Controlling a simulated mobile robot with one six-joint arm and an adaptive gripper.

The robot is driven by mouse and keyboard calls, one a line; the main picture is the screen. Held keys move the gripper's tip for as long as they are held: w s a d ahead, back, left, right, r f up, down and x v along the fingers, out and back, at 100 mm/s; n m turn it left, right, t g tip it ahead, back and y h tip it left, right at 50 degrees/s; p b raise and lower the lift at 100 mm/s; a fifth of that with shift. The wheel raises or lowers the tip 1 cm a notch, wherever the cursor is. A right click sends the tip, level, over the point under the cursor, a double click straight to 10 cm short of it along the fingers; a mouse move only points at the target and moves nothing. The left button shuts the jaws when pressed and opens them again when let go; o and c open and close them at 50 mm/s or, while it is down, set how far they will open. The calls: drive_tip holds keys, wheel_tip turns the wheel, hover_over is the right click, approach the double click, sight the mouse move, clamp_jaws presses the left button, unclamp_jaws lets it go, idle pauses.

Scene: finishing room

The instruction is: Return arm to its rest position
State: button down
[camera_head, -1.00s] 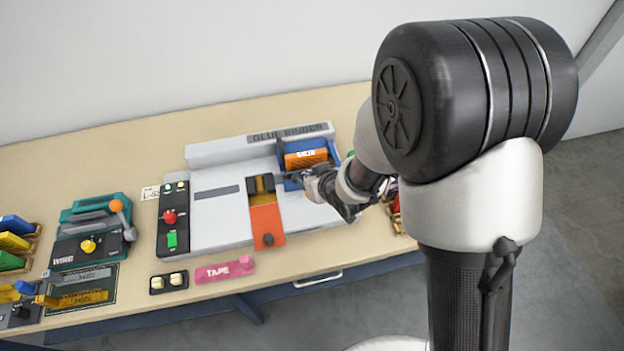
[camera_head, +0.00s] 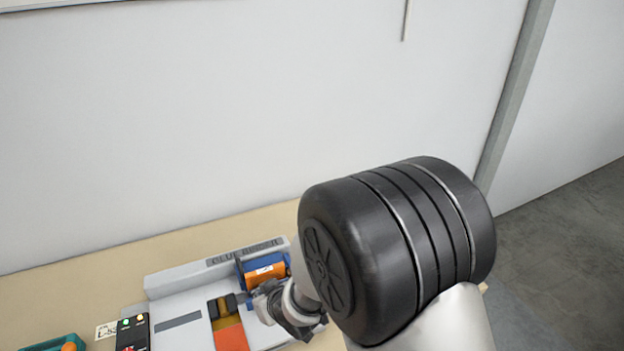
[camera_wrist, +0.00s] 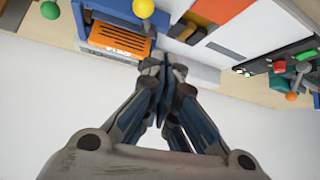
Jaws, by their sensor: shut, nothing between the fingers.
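My arm rises at the lower right of the head view and hides the right end of the bench. My gripper (camera_head: 268,302) is small in the head view, in front of the glue binder's right side. In the wrist view my gripper (camera_wrist: 165,72) has its fingers together with nothing between them.
The wooden bench (camera_head: 60,290) runs along a white wall (camera_head: 200,120). A black control panel (camera_head: 133,333) sits left of the binder, with a teal machine (camera_head: 52,344) further left. Grey floor (camera_head: 570,230) is open at the right.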

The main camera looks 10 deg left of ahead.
drive_tip(key=s+d+r+m+t+h+b, duration=0.1)
drive_tip(key=d+r+m+h+b, duration=0.1)
drive_tip(key=d+r, duration=0.6)
drive_tip(key=d+r+m+h+b, duration=0.15)
drive_tip(key=d+r, duration=0.25)
drive_tip(key=d, duration=0.8)
drive_tip(key=s+d+r+m+g+h+b, duration=0.1)
drive_tip(key=s+d+m, duration=0.1)
drive_tip(key=s+d, duration=0.4)
drive_tip(key=s+d+r+m+g+h+b, duration=0.1)
drive_tip(key=s+d, duration=0.6)
drive_tip(key=s, duration=0.7)
drive_tip(key=shift+s+d+r+m+b, duration=0.25)
drive_tip(key=shift+r+m, duration=0.35)
drive_tip(key=shift+m, duration=0.65)
